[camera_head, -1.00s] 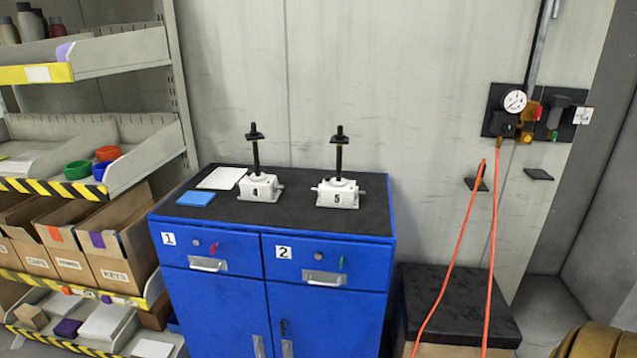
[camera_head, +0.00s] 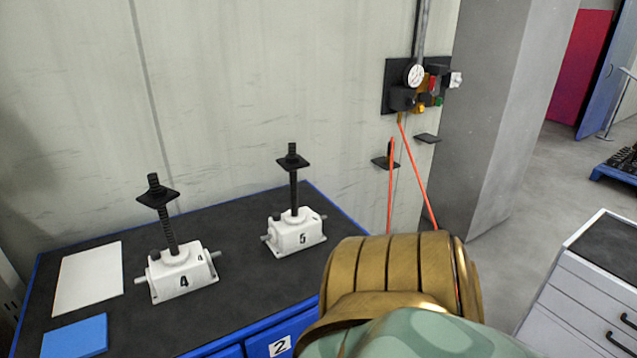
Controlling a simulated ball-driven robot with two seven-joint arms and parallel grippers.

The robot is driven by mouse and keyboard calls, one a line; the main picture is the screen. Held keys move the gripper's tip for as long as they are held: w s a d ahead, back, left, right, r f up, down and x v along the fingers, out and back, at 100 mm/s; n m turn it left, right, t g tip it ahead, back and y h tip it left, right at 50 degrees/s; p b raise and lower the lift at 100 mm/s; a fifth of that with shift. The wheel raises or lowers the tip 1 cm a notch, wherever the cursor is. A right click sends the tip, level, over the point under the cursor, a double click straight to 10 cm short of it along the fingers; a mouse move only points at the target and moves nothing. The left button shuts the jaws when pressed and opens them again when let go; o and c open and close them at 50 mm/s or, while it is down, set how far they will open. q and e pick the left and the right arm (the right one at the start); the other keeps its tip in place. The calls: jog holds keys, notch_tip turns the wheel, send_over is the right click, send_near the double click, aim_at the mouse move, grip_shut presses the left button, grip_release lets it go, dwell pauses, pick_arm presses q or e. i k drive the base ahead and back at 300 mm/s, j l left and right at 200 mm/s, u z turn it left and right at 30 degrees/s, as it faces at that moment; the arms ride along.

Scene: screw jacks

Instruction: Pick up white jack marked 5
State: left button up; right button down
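The white jack marked 5 (camera_head: 297,233) stands upright on the black top of the blue cabinet (camera_head: 232,219), toward its right back corner. Its black screw with a flat square plate rises from the white housing. A second white jack, marked 4 (camera_head: 182,275), stands to its left and nearer to me. A gold and pale green part of my own arm fills the lower right and covers the cabinet's right front area. Neither gripper shows in the picture.
A white sheet (camera_head: 88,278) and a blue pad (camera_head: 75,337) lie on the cabinet top at left. The wall stands close behind. A gauge panel (camera_head: 417,85) with orange hoses hangs at right. A white drawer unit (camera_head: 585,290) stands at far right.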

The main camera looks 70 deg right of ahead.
aim_at(297, 229)
jog(key=z, duration=0.45)
jog(key=i+z, duration=0.15)
jog(key=z, duration=0.25)
jog(key=j+z, duration=0.1)
jog(key=z, duration=0.35)
jog(key=j+z, duration=0.1)
jog(key=z, duration=0.3)
jog(key=i+j+z, duration=0.1)
jog(key=z, duration=0.35)
jog(key=j+z, duration=0.1)
jog(key=z, duration=0.3)
